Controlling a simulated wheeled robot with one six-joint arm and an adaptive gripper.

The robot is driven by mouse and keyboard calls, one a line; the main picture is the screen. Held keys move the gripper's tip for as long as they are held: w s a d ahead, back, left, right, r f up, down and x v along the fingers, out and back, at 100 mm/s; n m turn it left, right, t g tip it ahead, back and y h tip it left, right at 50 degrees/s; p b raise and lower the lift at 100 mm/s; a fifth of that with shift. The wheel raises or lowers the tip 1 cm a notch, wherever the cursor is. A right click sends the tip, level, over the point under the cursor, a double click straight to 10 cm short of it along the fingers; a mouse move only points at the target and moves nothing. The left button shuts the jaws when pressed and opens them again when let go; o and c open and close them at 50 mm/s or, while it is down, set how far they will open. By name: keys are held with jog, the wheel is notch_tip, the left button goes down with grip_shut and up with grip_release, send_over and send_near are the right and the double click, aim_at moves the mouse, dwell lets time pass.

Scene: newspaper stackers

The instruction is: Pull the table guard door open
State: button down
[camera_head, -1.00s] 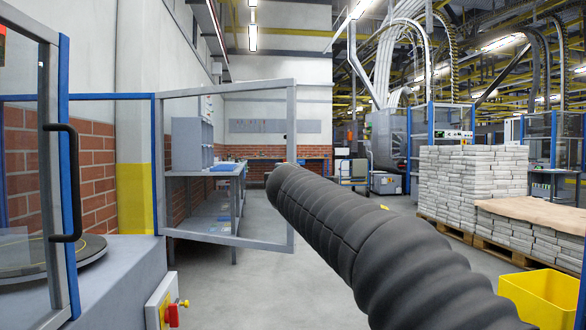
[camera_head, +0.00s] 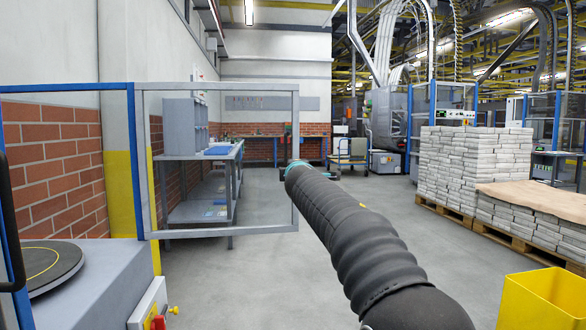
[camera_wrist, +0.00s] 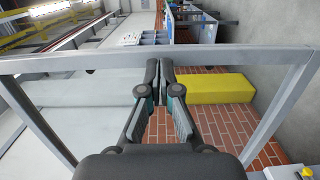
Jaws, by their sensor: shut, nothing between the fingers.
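The guard door (camera_head: 222,234) is a grey-framed clear panel beside a blue post at the left of the head view. It stands swung out from the table enclosure, with the aisle showing past its free edge. My gripper (camera_head: 297,167) is at that free edge, mostly hidden behind my dark arm sleeve. In the wrist view my gripper (camera_wrist: 160,68) is shut and empty, its fingertips overlapping the grey door bar (camera_wrist: 230,57). I cannot tell whether they touch it. A small dark knob (camera_wrist: 90,71) shows beside the bar.
A workbench (camera_head: 205,210) stands beyond the door. Paper stacks (camera_head: 470,170) and a yellow bin (camera_head: 540,300) are at right. The floor between is clear.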

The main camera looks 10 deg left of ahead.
jog(key=shift+w+d, duration=0.1)
jog(key=shift+d, duration=0.2)
jog(key=s+d, duration=0.4)
jog(key=d, duration=0.4)
jog(key=s+d+f+m+g+h, duration=0.1)
jog(key=d+f+m+g+h, duration=0.35)
jog(key=f, duration=0.65)
jog(key=s+d+f+m+g, duration=0.3)
jog(key=s+d+f+m, duration=0.35)
jog(key=s+f, duration=0.45)
jog(key=s+d+f+m+g, duration=0.1)
jog(key=s+d+f+m, duration=0.1)
jog(key=s, duration=1.1)
jog(key=s+d+f+m+g, duration=0.2)
jog(key=s+f+m, duration=0.2)
jog(key=s, duration=0.9)
jog(key=s+d+f+m+g+y, duration=0.1)
jog(key=s+d+f+m, duration=0.2)
jog(key=s, duration=1.1)
jog(key=shift+f+b, duration=0.35)
jog(key=shift+f, duration=0.55)
